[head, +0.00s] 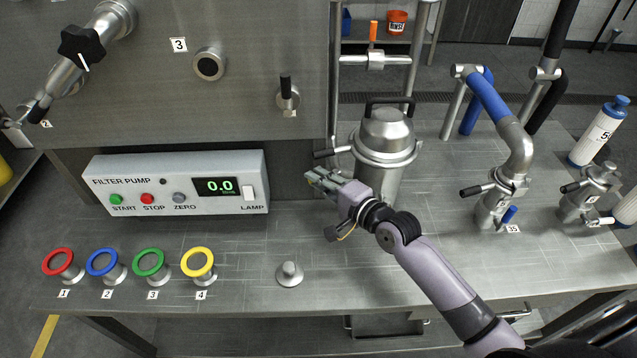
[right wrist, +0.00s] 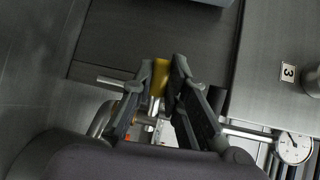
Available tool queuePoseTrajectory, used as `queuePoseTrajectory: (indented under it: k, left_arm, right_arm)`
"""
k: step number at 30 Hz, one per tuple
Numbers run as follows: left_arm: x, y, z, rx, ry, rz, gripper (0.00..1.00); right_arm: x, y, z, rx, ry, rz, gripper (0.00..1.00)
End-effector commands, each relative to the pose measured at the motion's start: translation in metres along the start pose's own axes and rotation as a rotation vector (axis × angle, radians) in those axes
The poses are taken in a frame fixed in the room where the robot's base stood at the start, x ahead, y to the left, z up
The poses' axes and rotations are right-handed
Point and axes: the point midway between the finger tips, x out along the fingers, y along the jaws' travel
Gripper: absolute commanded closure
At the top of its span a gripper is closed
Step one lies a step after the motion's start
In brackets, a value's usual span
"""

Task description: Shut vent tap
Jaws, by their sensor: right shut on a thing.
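My right gripper (head: 318,180) reaches in over the bench, just left of a lidded steel vessel (head: 386,145). In the right wrist view its fingers (right wrist: 165,68) are closed around a small yellow handle (right wrist: 160,80). A metal stem shows below the handle, between the fingers. I take this handle to be the vent tap's, but no label on it is readable. In the head view the gripper hides the handle. My left gripper is not in view.
The filter pump box (head: 175,183) reads 0.0 and stands to the left. Several coloured ring handles line the bench front, the yellow one (head: 198,264) nearest. A low steel knob (head: 289,273) stands in front. Blue-sleeved pipework (head: 487,98) rises to the right. A dial gauge (right wrist: 294,148) shows in the wrist view.

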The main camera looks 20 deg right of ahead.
Motion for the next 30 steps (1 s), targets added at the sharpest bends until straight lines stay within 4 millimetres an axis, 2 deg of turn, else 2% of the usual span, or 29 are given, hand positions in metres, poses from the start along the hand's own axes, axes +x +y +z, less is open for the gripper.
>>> queuePoseTrajectory:
  k: [1, 6, 19, 20, 28, 30]
  left_arm:
    - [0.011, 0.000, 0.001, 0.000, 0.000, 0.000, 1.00]
    - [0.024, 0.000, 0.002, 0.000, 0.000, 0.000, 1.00]
    - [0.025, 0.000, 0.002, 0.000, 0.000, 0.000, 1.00]
    - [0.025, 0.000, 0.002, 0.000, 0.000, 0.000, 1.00]
    - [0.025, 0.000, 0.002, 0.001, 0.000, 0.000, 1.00]
    - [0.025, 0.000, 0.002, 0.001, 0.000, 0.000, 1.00]
  right_arm:
    - [0.000, 0.004, -0.002, -0.014, -0.024, -0.001, 1.00]
    - [-0.004, 0.003, -0.001, -0.023, -0.087, 0.003, 1.00]
    - [-0.006, 0.000, 0.000, -0.020, -0.111, 0.009, 1.00]
    - [-0.006, 0.000, 0.000, -0.020, -0.111, 0.009, 0.85]
    - [-0.006, 0.001, 0.000, -0.020, -0.110, 0.009, 0.67]
    - [-0.006, 0.001, 0.000, -0.019, -0.111, 0.009, 0.65]
